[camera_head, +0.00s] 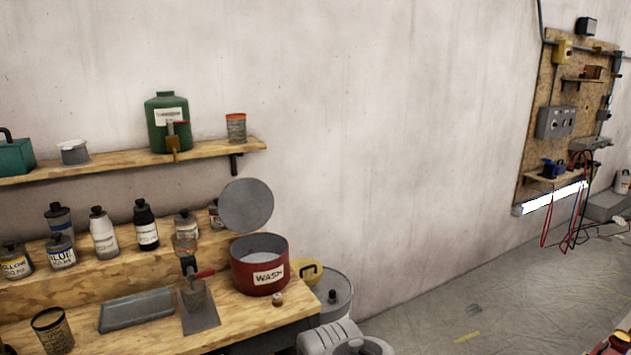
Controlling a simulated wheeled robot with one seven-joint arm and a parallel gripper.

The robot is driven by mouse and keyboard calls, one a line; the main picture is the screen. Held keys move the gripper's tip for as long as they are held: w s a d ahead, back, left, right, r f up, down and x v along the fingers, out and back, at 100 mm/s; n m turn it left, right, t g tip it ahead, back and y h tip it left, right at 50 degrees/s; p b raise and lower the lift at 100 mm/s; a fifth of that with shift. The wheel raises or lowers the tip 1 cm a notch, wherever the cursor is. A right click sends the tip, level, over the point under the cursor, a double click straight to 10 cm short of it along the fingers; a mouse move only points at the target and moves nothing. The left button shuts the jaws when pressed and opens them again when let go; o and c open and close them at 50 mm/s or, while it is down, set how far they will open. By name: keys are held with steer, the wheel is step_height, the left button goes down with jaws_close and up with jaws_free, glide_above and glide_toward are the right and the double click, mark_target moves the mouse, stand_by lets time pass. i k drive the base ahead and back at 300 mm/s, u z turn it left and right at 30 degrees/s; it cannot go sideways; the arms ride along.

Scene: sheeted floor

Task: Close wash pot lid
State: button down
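The wash pot (258,279) is a red round pot with a white "WASH" label. It stands at the right end of the wooden workbench, and its grey inside shows from above. Its round grey lid (246,205) stands raised and open above the pot's back left rim, facing the camera. Whether a hinge joins them cannot be made out. My gripper is not in view. A pale grey rounded part at the bottom edge may be my arm, but no fingers show.
A small round knob-like item (277,299) lies in front of the pot. A clamp-like tool (196,290) stands left of it, near a grey tray (137,310). Several bottles line the raised step behind. A lidded drum (333,292) stands right of the bench; floor beyond is open.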

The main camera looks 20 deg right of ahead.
mark_target(246, 204)
steer(key=z, duration=0.75)
steer(key=i, duration=0.8)
steer(key=u, duration=0.55)
